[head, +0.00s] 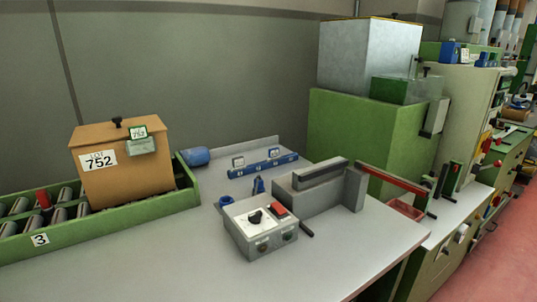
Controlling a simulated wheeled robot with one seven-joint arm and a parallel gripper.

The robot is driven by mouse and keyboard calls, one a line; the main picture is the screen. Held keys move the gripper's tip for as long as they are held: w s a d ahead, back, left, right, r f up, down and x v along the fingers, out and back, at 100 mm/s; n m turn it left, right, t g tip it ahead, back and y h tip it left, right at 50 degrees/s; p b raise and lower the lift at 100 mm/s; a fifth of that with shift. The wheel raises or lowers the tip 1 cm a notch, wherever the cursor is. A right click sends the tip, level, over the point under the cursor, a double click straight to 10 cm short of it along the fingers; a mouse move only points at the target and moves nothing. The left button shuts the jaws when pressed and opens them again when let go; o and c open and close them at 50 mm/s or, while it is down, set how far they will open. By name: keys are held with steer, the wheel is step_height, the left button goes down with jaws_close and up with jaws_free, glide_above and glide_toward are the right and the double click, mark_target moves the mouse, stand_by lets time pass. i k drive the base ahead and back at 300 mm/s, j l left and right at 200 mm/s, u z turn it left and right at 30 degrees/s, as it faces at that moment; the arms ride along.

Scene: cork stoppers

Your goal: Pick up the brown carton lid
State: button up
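A brown carton (125,177) with a white "LOT 752" label stands upright on the roller track at the left. Its brown lid (95,132) lies on top, with a small dark knob (117,122) standing up from it. A green-edged tag reading 752 (138,132) sits on a grey-green holder at the carton's upper right front. My gripper is not in view.
The green-railed roller track (120,219) holds a red piece (43,198) left of the carton. A grey control box (260,226), blue cylinder (196,157) and blue rack (262,165) are on the grey table (150,262). A tall green machine (345,140) stands behind. The table's front left is clear.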

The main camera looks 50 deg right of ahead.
mark_target(116, 129)
steer(key=i+j+z, duration=0.35)
steer(key=j, duration=0.25)
steer(key=i+j+z, duration=0.15)
steer(key=i+j, duration=0.15)
